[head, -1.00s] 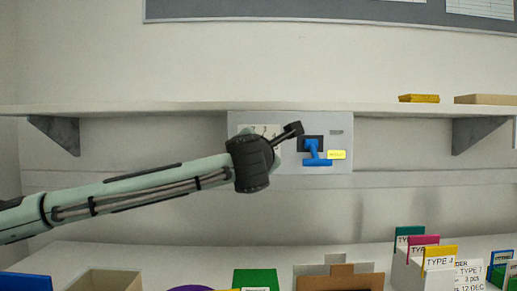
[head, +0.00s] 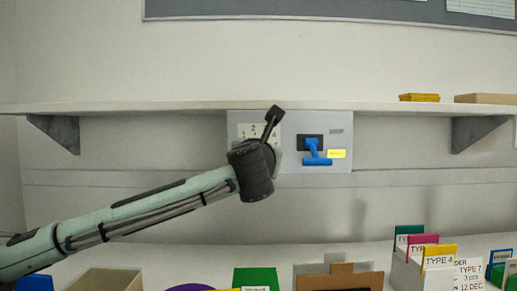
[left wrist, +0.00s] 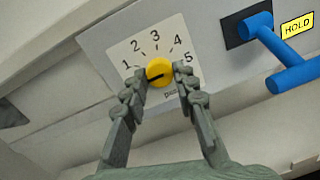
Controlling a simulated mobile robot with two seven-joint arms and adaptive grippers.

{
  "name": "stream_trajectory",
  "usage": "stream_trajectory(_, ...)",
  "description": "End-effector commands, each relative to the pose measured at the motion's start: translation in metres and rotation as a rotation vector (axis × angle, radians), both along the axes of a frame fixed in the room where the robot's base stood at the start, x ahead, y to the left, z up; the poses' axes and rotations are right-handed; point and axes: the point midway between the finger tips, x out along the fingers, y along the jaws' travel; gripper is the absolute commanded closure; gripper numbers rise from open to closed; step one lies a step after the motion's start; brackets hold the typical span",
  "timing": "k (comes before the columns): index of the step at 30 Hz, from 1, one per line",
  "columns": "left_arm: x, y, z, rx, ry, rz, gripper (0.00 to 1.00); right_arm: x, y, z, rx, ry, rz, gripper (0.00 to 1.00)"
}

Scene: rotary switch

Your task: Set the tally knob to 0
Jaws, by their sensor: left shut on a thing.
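The tally knob (left wrist: 160,71) is round and yellow with a dark line across it. It sits on a white dial plate (left wrist: 120,45) marked 1 to 5. The dark line runs toward the lower left, below the 1; no 0 is visible, and the left finger covers part of that side. My left gripper (left wrist: 161,82) is shut on the knob, one finger on each side. In the head view my left wrist hides the knob and fingers; the plate's top (head: 246,130) shows above it. My right gripper is in neither view.
Right of the dial, a blue T-shaped handle (head: 313,150) sticks out beside a yellow HOLD tag (head: 336,154). A shelf (head: 180,108) runs above the grey panel (head: 344,130). Boxes and colored cards (head: 425,245) crowd the counter below.

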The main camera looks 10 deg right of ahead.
Motion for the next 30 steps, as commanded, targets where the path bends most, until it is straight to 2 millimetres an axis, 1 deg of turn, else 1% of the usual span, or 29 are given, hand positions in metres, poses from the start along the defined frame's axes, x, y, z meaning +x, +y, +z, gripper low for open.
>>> stream_trajectory(6, -0.0002, -0.0002, 0.0001, -0.032, 0.006, -0.001, 1.00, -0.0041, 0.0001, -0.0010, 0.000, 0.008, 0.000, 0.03)
stream_trajectory(16, -0.0002, -0.0002, 0.0002, -0.034, 0.007, -0.001, 1.00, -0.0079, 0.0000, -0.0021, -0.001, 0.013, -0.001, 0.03)
stream_trajectory(17, -0.0002, -0.0002, 0.0002, -0.034, 0.007, -0.001, 0.71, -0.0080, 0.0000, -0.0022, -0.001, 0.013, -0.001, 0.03)
stream_trajectory(21, -0.0002, -0.0002, 0.0002, -0.033, 0.007, -0.001, 0.54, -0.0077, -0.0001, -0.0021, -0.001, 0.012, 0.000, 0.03)
stream_trajectory(22, -0.0002, -0.0002, 0.0002, -0.033, 0.007, -0.001, 0.51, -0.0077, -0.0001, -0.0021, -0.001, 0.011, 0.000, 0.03)
stream_trajectory(30, -0.0006, -0.0001, 0.0001, -0.032, 0.006, -0.001, 0.51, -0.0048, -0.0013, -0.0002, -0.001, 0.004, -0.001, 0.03)
